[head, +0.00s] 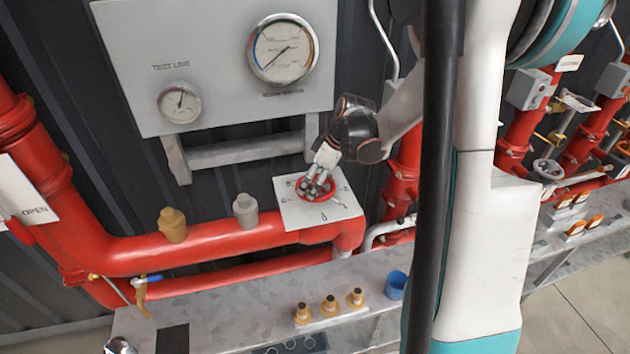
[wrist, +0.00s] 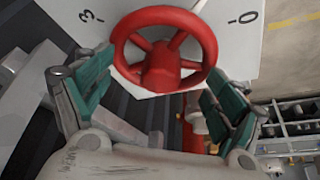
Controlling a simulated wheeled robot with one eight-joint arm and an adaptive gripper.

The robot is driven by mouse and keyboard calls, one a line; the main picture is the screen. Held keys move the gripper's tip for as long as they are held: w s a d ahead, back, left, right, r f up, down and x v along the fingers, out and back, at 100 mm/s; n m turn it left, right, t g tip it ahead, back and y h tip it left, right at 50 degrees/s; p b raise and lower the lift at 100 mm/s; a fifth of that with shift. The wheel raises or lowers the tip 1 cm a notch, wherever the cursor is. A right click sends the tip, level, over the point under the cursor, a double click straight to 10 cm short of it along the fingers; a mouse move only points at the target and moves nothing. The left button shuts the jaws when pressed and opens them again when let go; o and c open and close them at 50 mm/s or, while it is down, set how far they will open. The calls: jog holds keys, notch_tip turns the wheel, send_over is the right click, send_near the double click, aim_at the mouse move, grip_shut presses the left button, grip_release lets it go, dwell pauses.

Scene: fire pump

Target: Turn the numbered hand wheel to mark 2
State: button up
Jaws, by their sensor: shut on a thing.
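The red hand wheel (head: 304,195) sits on a white square plate (head: 292,214) with numbers around it, above the red pipe's right bend. In the wrist view the wheel (wrist: 165,75) shows a rim, spokes and a hub. The plate (wrist: 238,50) carries a 3 at upper left and a 0 at upper right there. My gripper (head: 318,184) reaches down onto the wheel and is shut on it. In the wrist view its green-padded fingers (wrist: 158,82) are on opposite sides of the wheel. I cannot tell which number the wheel points to.
A grey panel (head: 215,60) with a large gauge (head: 283,48) and a small gauge (head: 180,102) stands behind. A brass cap (head: 172,225) and a grey cap (head: 245,211) top the red pipe at left. A metal bench (head: 240,310) in front holds brass fittings (head: 330,306) and a blue cup (head: 396,285).

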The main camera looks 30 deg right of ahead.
aim_at(315, 178)
jog(key=shift+s+f+n, duration=0.15)
jog(key=shift+n, duration=0.15)
jog(key=n+g, duration=0.1)
jog(key=n, duration=0.1)
jog(key=n+y+b, duration=0.1)
jog(key=n, duration=0.1)
jog(key=shift+f+n+g, duration=0.1)
jog(key=shift+n+g, duration=0.2)
jog(key=shift+g, duration=0.1)
jog(key=n+g, duration=0.1)
jog(key=n, duration=0.2)
jog(key=shift+y, duration=0.3)
jog(key=shift+n+g+b, duration=0.45)
jog(key=shift+n+g, duration=0.05)
jog(key=shift+n, duration=0.5)
jog(key=o, duration=1)
jog(key=shift+d, duration=0.1)
jog(key=shift+o, duration=0.2)
jog(key=shift+r+p, duration=2.15)
jog(key=shift+r, duration=1.55)
